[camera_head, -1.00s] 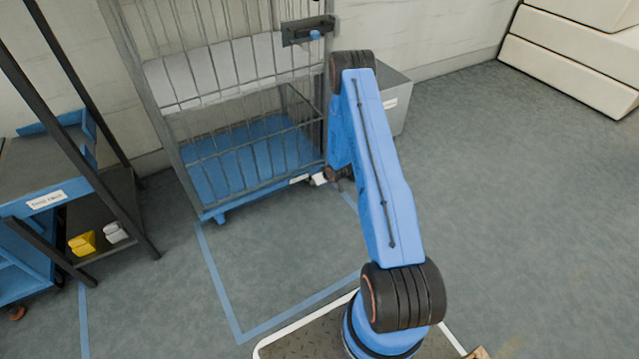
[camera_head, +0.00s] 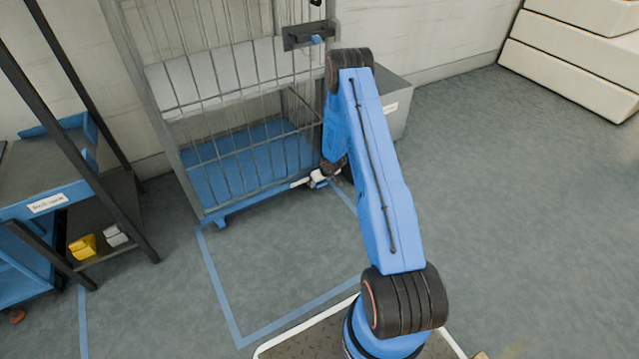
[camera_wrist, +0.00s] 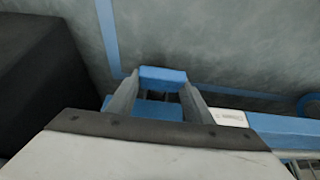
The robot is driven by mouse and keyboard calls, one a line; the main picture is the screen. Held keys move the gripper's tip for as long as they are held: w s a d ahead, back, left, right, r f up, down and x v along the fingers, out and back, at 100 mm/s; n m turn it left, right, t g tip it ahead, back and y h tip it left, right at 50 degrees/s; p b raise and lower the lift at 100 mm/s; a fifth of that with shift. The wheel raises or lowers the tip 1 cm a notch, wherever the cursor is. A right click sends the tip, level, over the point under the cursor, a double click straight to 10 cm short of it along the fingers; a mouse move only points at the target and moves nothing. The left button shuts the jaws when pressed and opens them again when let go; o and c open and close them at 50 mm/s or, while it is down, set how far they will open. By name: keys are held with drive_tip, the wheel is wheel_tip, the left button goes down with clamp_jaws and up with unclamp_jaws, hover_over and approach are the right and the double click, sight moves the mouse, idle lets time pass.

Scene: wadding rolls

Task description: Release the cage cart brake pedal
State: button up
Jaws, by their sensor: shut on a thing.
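The cage cart (camera_head: 235,165), with a blue deck and grey wire sides, stands against the wall in the head view. My gripper (camera_head: 319,178) is low at the cart's front right corner. In the wrist view my gripper (camera_wrist: 162,86) has its two grey fingers on either side of a blue block, which I take for the brake pedal (camera_wrist: 163,74), and is shut on it. The cart's blue lower edge (camera_wrist: 285,123) runs to the right of the fingers. The pedal cannot be made out in the head view, and its tilt is unclear.
A grey box (camera_head: 395,105) stands right of the cart. A dark-framed rack (camera_head: 50,198) with yellow and white items is at left. Blue floor tape (camera_head: 225,295) outlines a clear area before the cart. Beige blocks (camera_head: 570,75) are at the far right.

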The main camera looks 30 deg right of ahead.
drive_tip(key=o, duration=1.5)
drive_tip(key=v, duration=1.7)
drive_tip(key=shift+r, duration=0.2)
wheel_tip(320, 180, up, 20)
drive_tip(key=s+a+h, duration=0.2)
drive_tip(key=s, duration=0.1)
drive_tip(key=s+a+r+m, duration=0.1)
drive_tip(key=s+a+r, duration=0.2)
drive_tip(key=s+r, duration=0.35)
drive_tip(key=s+a+r, duration=0.3)
drive_tip(key=r, duration=0.6)
drive_tip(key=s+a+r, duration=0.4)
drive_tip(key=s, duration=0.7)
drive_tip(key=s+a+r+y, duration=0.1)
drive_tip(key=s+a+r, duration=0.3)
drive_tip(key=s, duration=0.7)
drive_tip(key=s+a+r, duration=0.4)
drive_tip(key=s+a, duration=0.2)
drive_tip(key=s, duration=0.5)
drive_tip(key=shift+n+g+y, duration=0.3)
drive_tip(key=shift+y, duration=0.1)
